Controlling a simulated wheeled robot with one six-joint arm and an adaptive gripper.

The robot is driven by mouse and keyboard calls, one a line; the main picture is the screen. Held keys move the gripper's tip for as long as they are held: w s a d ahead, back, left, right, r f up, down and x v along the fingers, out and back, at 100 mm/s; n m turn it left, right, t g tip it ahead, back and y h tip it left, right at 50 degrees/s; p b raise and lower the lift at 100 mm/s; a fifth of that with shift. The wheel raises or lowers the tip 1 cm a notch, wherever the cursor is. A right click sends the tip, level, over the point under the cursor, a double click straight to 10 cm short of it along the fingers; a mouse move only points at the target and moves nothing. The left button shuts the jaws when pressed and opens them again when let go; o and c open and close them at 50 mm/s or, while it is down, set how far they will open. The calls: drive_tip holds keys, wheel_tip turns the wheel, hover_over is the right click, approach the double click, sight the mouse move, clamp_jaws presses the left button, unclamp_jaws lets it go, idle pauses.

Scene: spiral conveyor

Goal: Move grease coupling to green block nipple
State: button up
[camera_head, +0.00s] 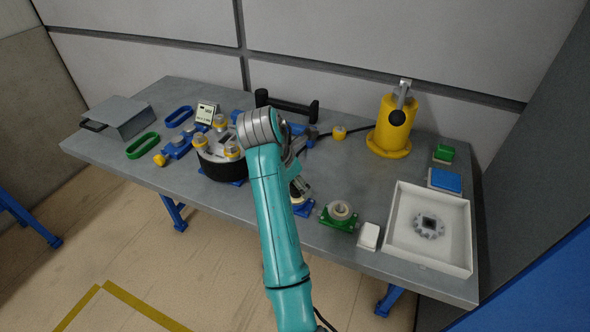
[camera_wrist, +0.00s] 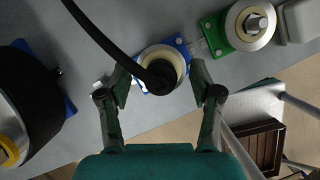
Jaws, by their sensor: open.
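The grease coupling (camera_wrist: 161,74) is the black round end of a black hose. In the wrist view it sits over the pale round top of a blue block (camera_head: 304,208), whose corner also shows in the wrist view (camera_wrist: 177,43). My gripper (camera_wrist: 160,84) is open, with one finger on each side of the coupling and visible gaps. In the head view my gripper (camera_head: 298,187) is just above the blue block, and my arm hides part of it. The green block (camera_head: 338,222), with a pale ring and metal nipple (camera_wrist: 256,24), stands to the right of the blue block.
A yellow grease pump (camera_head: 393,126) stands at the back right, with its black hose (camera_wrist: 100,36) running across the table. A white tray (camera_head: 402,256) holding a gear and a small white box (camera_head: 368,236) are to the right. A black round fixture (camera_wrist: 31,93) is left of my gripper.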

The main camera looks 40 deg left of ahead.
drive_tip(key=shift+f, duration=0.25)
drive_tip(key=shift+w, duration=0.1)
clamp_jaws()
drive_tip(key=shift+r, duration=0.15)
drive_tip(key=shift+r, duration=1.4)
